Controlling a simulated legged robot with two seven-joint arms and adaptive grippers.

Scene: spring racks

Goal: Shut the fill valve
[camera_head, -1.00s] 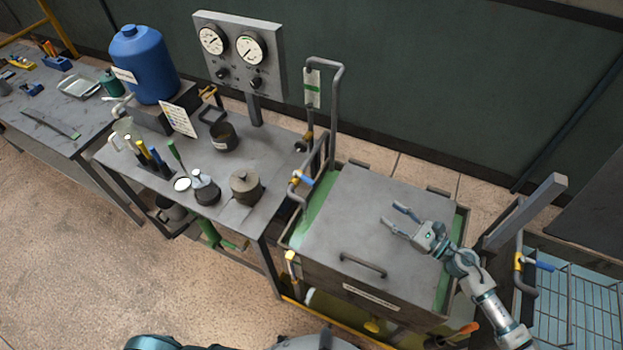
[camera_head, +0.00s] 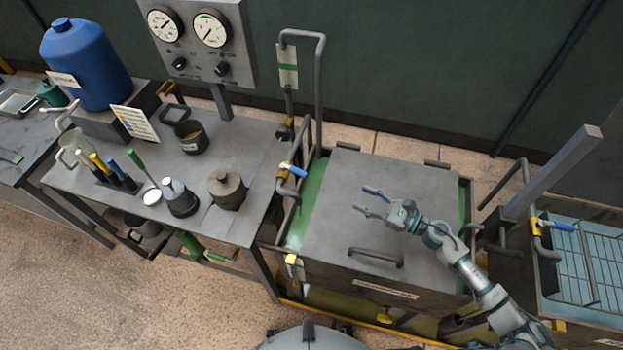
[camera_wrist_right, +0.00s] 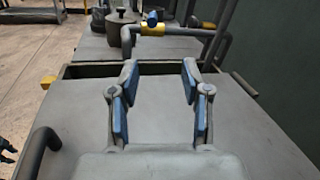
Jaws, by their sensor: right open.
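A valve with a yellow body and blue lever (camera_head: 292,170) sits on a grey pipe at the left edge of a lidded tank (camera_head: 370,215). It also shows in the right wrist view (camera_wrist_right: 152,24), beyond the fingers. A second blue-levered valve (camera_head: 550,225) is on the pipe at the right tank. The frames do not show which one is the fill valve. My right gripper (camera_head: 366,200) is open and empty above the grey lid, pointing left toward the first valve and apart from it. In the right wrist view its fingers (camera_wrist_right: 158,82) are spread.
A lid handle (camera_head: 376,257) stands up at the lid's front. A tall bent pipe (camera_head: 320,90) rises behind the first valve. A bench (camera_head: 225,225) to the left holds a lidded pot (camera_head: 226,190) and tools. A wire rack (camera_head: 590,262) lies at right.

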